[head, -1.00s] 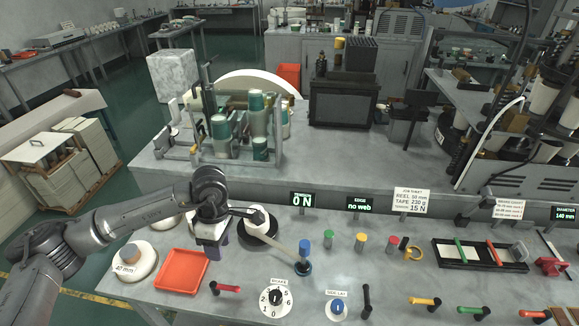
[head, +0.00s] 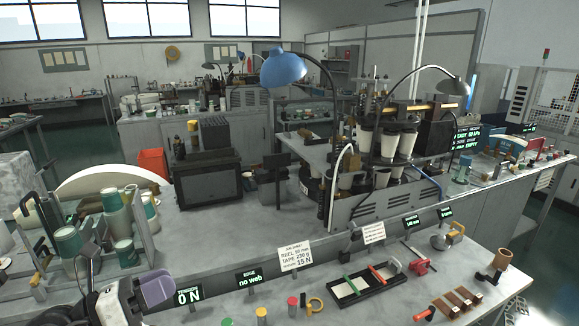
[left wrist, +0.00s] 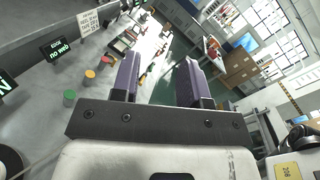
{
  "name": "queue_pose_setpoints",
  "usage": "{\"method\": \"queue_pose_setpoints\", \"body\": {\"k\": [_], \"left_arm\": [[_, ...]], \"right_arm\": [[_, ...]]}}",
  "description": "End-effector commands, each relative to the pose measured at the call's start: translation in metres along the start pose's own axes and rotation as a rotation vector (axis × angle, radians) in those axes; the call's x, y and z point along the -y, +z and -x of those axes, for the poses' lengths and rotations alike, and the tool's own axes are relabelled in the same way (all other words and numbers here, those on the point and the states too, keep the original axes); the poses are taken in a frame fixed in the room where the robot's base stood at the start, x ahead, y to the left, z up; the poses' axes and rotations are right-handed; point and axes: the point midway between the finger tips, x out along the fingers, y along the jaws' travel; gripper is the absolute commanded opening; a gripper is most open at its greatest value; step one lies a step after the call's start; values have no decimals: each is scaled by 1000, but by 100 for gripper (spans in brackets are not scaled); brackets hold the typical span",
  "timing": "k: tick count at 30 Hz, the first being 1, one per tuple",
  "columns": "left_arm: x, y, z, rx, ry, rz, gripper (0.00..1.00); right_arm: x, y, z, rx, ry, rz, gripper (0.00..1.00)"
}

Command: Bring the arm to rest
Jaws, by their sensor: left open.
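My left gripper (head: 142,290) shows at the lower left of the head view, just left of the "TENSION 0 N" display (head: 188,296). In the left wrist view its two purple fingers stand wide apart (left wrist: 159,80). It is open, with nothing between the fingers. The fingers are raised above the bench and point along its length. The grey bench (head: 225,305) lies below and beyond it. My right gripper is in neither view.
Green, yellow and red pegs (head: 262,314) and a black tray (head: 368,284) stand on the front bench. The "EDGE no web" display (head: 249,279) and a job card (head: 296,254) stand behind them. Green-and-white rollers (head: 113,225) stand behind my gripper. A blue lamp (head: 283,68) overhangs the rear bench.

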Motion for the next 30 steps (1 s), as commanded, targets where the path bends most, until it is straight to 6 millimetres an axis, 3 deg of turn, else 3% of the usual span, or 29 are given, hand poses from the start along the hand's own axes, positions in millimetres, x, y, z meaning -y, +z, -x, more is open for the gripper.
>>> {"method": "queue_pose_setpoints", "body": {"k": [3,6,9,12,14,17,20,21,24,30], "left_arm": [[19,53,3,293,-29,152,41],[30,94,12,532,-53,305,41],[34,122,27,755,-63,484,41],[28,130,42,951,-44,700,41],[20,124,50,1055,-10,845,41],[1,94,60,1201,93,1114,41],[-17,31,67,1292,280,1421,41],[-21,1,70,1305,366,1536,41],[-22,-71,73,1283,554,1776,41],[-5,-186,84,1194,755,2130,41]], "right_arm": [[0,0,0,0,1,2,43],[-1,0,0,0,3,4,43],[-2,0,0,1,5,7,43],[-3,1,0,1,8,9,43],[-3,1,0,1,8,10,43],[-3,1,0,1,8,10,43],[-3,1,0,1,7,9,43],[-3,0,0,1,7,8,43],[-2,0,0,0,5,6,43],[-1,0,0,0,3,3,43]]}}
